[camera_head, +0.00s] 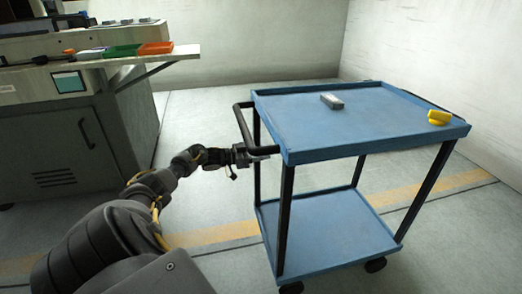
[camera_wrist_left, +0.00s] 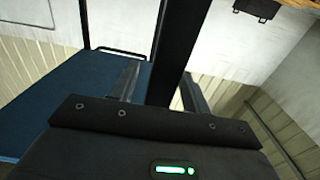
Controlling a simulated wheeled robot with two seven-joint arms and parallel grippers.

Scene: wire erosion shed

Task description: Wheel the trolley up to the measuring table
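A blue trolley (camera_head: 330,216) with two shelves and black posts stands right of centre in the head view. Its black push handle (camera_head: 243,128) sticks out on its left side. My left gripper (camera_head: 256,153) is at the near end of this handle. In the left wrist view its two fingers (camera_wrist_left: 160,88) stand apart on either side of a dark bar (camera_wrist_left: 178,45), with a small gap showing at the left finger. A blue shelf (camera_wrist_left: 62,105) shows left of the bar. My right gripper is out of view. I cannot identify a measuring table in these views.
A grey block (camera_head: 332,101) and a yellow object (camera_head: 439,117) lie on the trolley's top. A grey machine cabinet (camera_head: 60,150) stands at left; its ledge (camera_head: 185,53) holds green (camera_head: 122,51) and orange (camera_head: 156,48) trays. Pale walls stand behind. Floor behind the trolley is clear.

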